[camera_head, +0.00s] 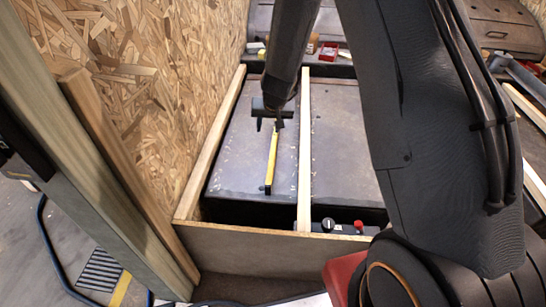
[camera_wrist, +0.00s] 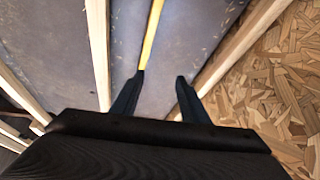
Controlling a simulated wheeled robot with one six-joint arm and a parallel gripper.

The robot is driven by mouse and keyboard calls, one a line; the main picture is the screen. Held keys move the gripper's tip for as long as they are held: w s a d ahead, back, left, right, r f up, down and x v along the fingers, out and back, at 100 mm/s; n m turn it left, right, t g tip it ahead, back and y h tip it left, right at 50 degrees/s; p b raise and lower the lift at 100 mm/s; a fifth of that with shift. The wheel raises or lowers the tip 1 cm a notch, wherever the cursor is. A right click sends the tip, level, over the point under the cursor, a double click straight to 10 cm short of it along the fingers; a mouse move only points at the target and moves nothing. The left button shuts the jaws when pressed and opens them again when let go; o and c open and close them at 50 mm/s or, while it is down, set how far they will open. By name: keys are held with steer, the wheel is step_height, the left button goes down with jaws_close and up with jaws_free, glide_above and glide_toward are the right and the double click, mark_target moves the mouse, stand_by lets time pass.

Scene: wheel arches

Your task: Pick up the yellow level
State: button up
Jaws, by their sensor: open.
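The yellow level (camera_head: 271,160) is a long thin bar lying on a dark grey panel (camera_head: 230,160) between two wooden strips. My gripper (camera_head: 268,122) is near its far end in the head view and hides that end. In the wrist view, the level (camera_wrist: 150,40) runs up from the tip of the left finger. My gripper (camera_wrist: 160,76) is open, with nothing seen between its fingers. The level lines up with the left finger rather than the middle of the gap. I cannot tell whether that finger touches it.
A wooden strip (camera_head: 304,150) runs along the panel right of the level. Another strip (camera_head: 212,145) lies beside the chipboard wall (camera_head: 170,80) on the left. A wooden front board (camera_head: 250,252) edges the panel. A red button (camera_head: 359,225) and small items, including a red box (camera_head: 328,52), are nearby.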

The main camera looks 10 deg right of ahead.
mark_target(273, 148)
steer(key=w+d+f+b, duration=0.1)
steer(key=w+f, duration=0.2)
steer(key=f, duration=0.2)
steer(key=w+f+m+h+b, duration=0.1)
steer(key=w+f+b, duration=0.1)
steer(key=f, duration=0.4)
steer(key=w+d+f+t+h+b, duration=0.1)
steer(key=w+f, duration=0.2)
steer(key=f, duration=0.3)
steer(key=shift+w+d+f, duration=0.1)
steer(key=shift+w+d, duration=0.25)
steer(key=shift+w, duration=0.05)
steer(key=shift+d+b+x, duration=0.2)
steer(key=shift+b+x, duration=0.25)
steer(key=shift+x, duration=1.5)
steer(key=shift+d+b+x, duration=0.25)
steer(key=shift+b+x, duration=0.2)
steer(key=shift+x, duration=1.5)
steer(key=shift+c, duration=0.5)
jaws_close()
